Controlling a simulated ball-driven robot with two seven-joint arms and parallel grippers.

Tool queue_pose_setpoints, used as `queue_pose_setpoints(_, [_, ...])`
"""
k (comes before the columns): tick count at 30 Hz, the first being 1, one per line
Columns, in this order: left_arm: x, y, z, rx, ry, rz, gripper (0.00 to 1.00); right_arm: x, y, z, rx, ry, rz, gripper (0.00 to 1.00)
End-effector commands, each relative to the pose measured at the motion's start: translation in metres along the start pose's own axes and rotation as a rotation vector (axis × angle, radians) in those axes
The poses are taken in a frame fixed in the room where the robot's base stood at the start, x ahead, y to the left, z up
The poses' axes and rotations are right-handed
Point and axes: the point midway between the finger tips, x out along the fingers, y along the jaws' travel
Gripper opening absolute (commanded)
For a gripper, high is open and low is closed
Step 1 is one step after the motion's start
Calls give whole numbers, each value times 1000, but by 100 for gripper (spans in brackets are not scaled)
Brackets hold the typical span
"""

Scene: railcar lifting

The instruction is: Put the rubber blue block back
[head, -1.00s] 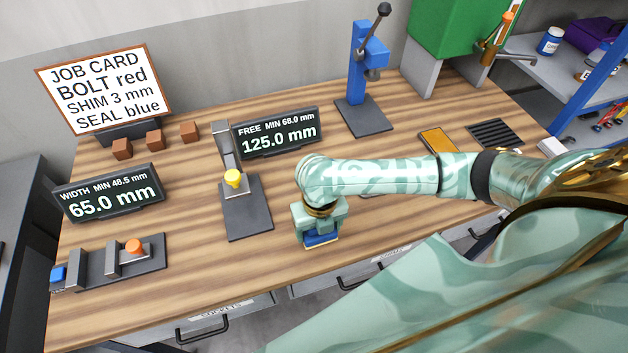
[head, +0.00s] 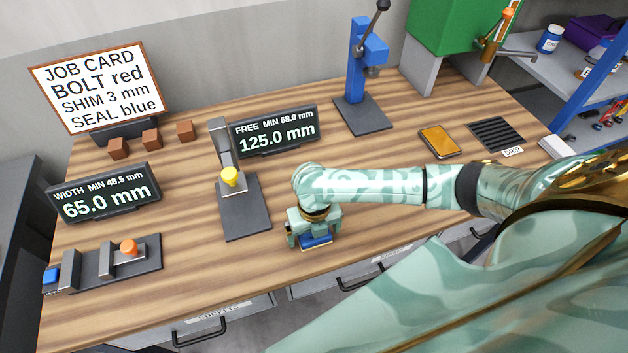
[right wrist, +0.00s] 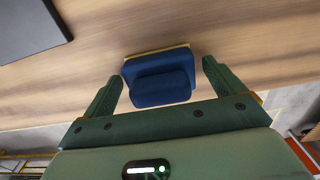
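The blue block (head: 317,241) rests on the wooden bench (head: 262,262) near its front edge, with a thin yellowish edge along one side. It also shows in the right wrist view (right wrist: 160,82), lying between my spread fingertips with a gap on each side. My right gripper (head: 315,243) points down over the block and is open; it shows in the right wrist view (right wrist: 163,82) too. The block's top is partly hidden by my gripper in the head view. My left gripper is not in view.
A yellow-topped gauge stand (head: 246,205) stands left of my gripper. An orange-knobbed fixture (head: 135,260) is at the front left. Behind are readouts (head: 275,135), a job card (head: 98,85) and a blue press (head: 358,90). An orange tray (head: 440,140) lies right. Bench between stand and fixture is clear.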

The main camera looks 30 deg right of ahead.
Motion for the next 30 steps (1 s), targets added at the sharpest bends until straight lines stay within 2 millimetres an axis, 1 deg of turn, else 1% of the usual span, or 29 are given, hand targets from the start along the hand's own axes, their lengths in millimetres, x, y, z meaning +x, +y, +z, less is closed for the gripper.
queue_pose_setpoints(5, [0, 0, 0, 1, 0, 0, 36, 0, 0, 0, 0, 0, 0, 94])
queue_pose_setpoints(8, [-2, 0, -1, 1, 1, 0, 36, -6, 0, 0, 1, -1, 2, 94])
queue_pose_setpoints(11, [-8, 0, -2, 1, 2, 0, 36, -23, 0, 1, -1, -2, 1, 94])
queue_pose_setpoints(18, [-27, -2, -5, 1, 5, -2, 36, -81, 0, 1, 0, -3, 2, 94])
queue_pose_setpoints(21, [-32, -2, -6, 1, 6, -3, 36, -101, 0, 1, 0, -3, 2, 94])
queue_pose_setpoints(25, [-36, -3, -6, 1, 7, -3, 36, -117, 0, 1, 1, -1, 2, 94])
queue_pose_setpoints(30, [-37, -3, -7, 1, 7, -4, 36, -123, 0, 0, 1, 2, 0, 94])
